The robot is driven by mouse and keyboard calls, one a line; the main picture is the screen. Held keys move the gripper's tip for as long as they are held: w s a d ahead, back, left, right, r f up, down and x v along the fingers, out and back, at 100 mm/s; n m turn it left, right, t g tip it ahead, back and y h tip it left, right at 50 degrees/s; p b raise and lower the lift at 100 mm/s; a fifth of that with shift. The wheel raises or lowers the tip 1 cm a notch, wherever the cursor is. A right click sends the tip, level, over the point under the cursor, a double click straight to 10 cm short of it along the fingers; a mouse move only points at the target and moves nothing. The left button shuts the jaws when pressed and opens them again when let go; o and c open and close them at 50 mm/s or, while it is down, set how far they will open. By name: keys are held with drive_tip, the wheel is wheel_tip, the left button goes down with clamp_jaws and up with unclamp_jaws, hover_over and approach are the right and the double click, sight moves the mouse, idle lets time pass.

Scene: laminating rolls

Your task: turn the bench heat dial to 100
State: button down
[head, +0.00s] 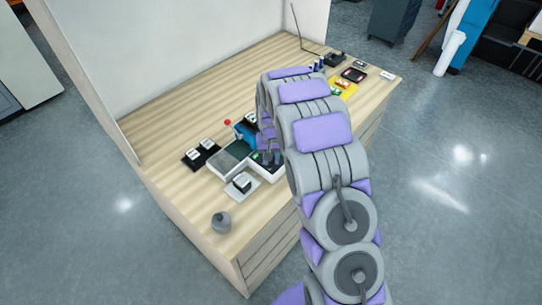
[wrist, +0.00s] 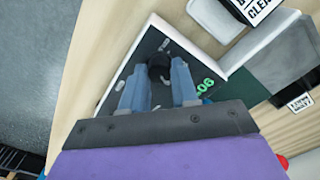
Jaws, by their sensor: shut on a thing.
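The heat dial (wrist: 158,68) is a small black knob on a dark panel (wrist: 150,45) with a pale rim, in the wrist view. My gripper (wrist: 159,88) has its two blue-grey fingers closed on either side of the knob. Green lit digits (wrist: 204,86) show beside the right finger. They look like "06" at the visible end, and part of the readout may be hidden by the finger. In the head view my gripper (head: 268,157) is down at the dark panel in the white unit, and the knob cannot be made out there.
On the wooden bench (head: 165,125) are a black tray with white-labelled blocks (head: 201,155), a red-balled lever (head: 228,122), a labelled block on a white plate (head: 242,183) and a grey round weight (head: 221,222). A yellow mat (head: 349,93) lies farther right.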

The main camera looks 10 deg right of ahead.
drive_tip(key=shift+m, duration=0.9)
drive_tip(key=c, duration=0.9)
unclamp_jaws()
drive_tip(key=shift+o, duration=0.2)
drive_tip(key=shift+r, duration=0.1)
wheel_tip(320, 180, up, 17)
drive_tip(key=p, duration=0.1)
drive_tip(key=shift+a, duration=0.1)
